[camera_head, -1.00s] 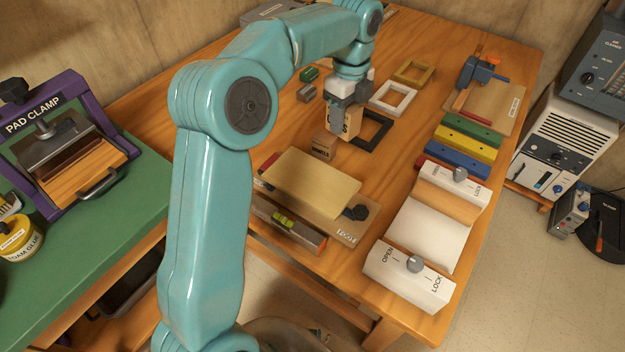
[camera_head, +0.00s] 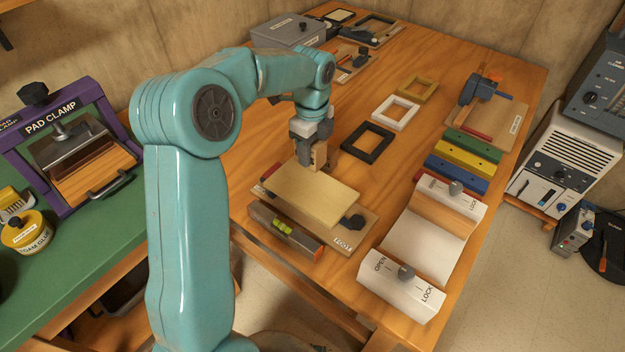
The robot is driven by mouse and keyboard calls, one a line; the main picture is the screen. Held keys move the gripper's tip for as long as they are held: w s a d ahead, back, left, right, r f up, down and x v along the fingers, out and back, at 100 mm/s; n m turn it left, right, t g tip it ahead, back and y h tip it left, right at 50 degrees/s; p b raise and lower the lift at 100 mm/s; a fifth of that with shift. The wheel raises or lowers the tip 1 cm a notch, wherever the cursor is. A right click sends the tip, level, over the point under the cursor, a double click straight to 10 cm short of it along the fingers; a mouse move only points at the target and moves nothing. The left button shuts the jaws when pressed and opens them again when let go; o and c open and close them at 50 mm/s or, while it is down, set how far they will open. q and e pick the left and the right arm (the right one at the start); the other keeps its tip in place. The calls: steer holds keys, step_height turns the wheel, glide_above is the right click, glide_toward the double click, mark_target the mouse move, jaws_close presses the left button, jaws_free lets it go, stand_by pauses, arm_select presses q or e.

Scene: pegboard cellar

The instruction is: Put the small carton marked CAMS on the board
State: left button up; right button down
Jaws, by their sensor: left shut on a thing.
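My left gripper (camera_head: 311,156) is shut on a small tan carton (camera_head: 320,156), which shows partly beside the grey fingers. Its label cannot be read now; part of dark lettering showed on it earlier. The carton hangs at the far edge of a pale yellow board (camera_head: 312,195), in the picture; I cannot tell the gap between them. The pale board lies flat on a larger brown base with a dark knob. A second carton, marked DOWELS, showed near here earlier and is now hidden by my gripper. My right gripper is not in view.
A spirit level (camera_head: 285,230) lies in front of the pale board. Black (camera_head: 350,147), white (camera_head: 378,112) and yellow (camera_head: 428,86) frames lie behind. A white clamp-like fixture (camera_head: 425,240) and coloured bars (camera_head: 465,155) stand right. A purple pad clamp (camera_head: 110,110) stands left on a green bench.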

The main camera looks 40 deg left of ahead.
arm_select(q)
step_height(320, 180, down, 9)
steer(key=shift+s+d+f, duration=0.1)
steer(key=shift+f, duration=0.2)
steer(key=shift+f+b, duration=0.15)
steer(key=shift+b, duration=0.25)
steer(key=o, duration=1.1)
